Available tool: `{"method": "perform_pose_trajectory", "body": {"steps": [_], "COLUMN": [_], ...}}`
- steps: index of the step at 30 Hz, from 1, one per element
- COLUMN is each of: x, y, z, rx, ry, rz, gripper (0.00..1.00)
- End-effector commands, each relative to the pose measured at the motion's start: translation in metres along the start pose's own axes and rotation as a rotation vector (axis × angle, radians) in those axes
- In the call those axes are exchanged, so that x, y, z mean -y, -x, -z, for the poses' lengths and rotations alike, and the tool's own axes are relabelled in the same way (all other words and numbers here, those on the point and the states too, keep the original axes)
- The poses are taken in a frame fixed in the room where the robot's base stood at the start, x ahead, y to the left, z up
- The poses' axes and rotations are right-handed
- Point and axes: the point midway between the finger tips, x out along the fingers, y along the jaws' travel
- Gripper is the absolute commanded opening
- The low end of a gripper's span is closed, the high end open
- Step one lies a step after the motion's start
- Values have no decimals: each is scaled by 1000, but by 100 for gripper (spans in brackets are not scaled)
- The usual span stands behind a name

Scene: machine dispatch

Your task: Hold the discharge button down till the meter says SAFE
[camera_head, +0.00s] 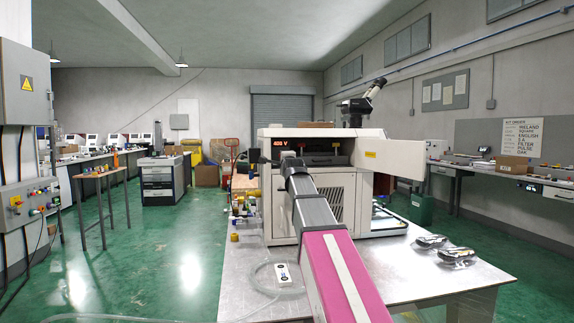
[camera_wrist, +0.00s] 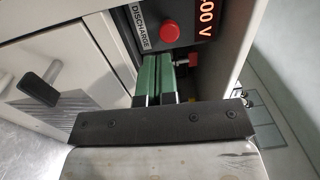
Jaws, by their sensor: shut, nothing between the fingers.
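The white machine (camera_head: 300,200) stands on a metal table. Its meter (camera_head: 280,143) reads 400 V in orange digits; in the wrist view the meter (camera_wrist: 206,20) shows partly cut off at the top. The round red discharge button (camera_wrist: 170,32) sits on a dark panel beside a white DISCHARGE label (camera_wrist: 144,25). My gripper (camera_wrist: 158,62) is shut and empty, its green-lined fingers pointing at the panel just below the button in the picture. I cannot tell whether the tips touch anything. In the head view my gripper (camera_head: 287,160) is before the machine's upper front and hides part of the panel.
A smaller red knob (camera_wrist: 194,60) is right of my fingers. An open white door (camera_head: 392,158) stands out at the machine's right. The metal table (camera_head: 440,275) bears two wrapped items (camera_head: 457,254), a small white device (camera_head: 287,277) and clear tubing (camera_head: 262,280).

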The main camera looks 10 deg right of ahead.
Motion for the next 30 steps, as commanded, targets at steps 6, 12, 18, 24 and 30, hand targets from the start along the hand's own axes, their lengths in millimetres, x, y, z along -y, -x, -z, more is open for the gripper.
{"method": "perform_pose_trajectory", "body": {"steps": [6,12,18,24,30], "x": [1,1,0,0,0], "y": [-37,-44,-44,-61,-70], "z": [0,0,0,0,0], "rx": [0,0,0,0,0], "ry": [0,0,0,0,0], "rz": [1,1,1,0,1], "gripper": [0,0,0,0,0]}}
